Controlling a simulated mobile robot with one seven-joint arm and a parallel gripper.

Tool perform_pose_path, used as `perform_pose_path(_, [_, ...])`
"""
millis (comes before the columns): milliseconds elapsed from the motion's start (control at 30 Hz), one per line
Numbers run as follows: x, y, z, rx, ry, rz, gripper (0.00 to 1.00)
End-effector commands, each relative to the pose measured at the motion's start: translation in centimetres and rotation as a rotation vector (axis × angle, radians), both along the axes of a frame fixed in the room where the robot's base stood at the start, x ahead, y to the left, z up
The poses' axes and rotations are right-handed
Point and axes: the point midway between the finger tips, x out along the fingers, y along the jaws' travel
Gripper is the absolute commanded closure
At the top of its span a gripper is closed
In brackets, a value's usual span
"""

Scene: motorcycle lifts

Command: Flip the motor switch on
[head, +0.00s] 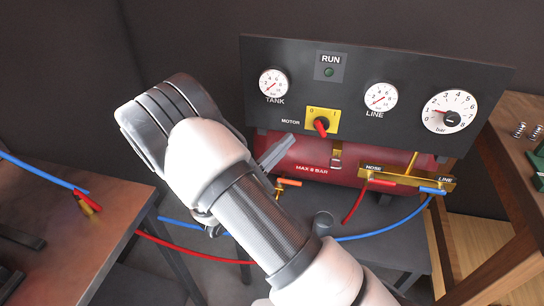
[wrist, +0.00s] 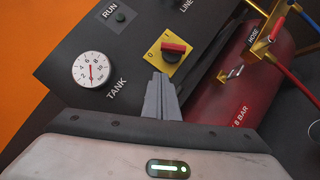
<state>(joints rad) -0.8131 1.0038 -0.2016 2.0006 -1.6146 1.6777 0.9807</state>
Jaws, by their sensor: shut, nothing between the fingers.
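The motor switch is a red knob (head: 321,125) on a yellow plate marked 0 and 1, on the black panel (head: 350,105) beside the word MOTOR. In the wrist view, the red knob (wrist: 174,47) shows just beyond the fingertips. I cannot tell for certain which mark it points to. My gripper (head: 284,147) is shut and empty, below and left of the switch in the head view. In the wrist view, the closed fingers (wrist: 160,90) point at the lower edge of the yellow plate. A small gap seems to remain; contact is not clear.
The RUN lamp (head: 328,72) looks dark green, unlit. The TANK gauge (head: 273,83), LINE gauge (head: 381,97) and large bar gauge (head: 450,111) are on the panel. Below sit a red tank (head: 290,152) and a brass manifold (head: 405,180) with red and blue hoses.

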Motion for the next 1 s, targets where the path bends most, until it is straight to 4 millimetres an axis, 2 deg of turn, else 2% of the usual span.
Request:
perform_pose_path(100, [1.4,-1.9,0.8,0.001,-0.001,-0.004,1.0])
perform_pose_path(333, [1.0,-4.3,2.2,0.0,0.0,-0.002,1.0])
perform_pose_path(1000, [0.9,-4.8,2.6,0.027,-0.008,0.0,1.0])
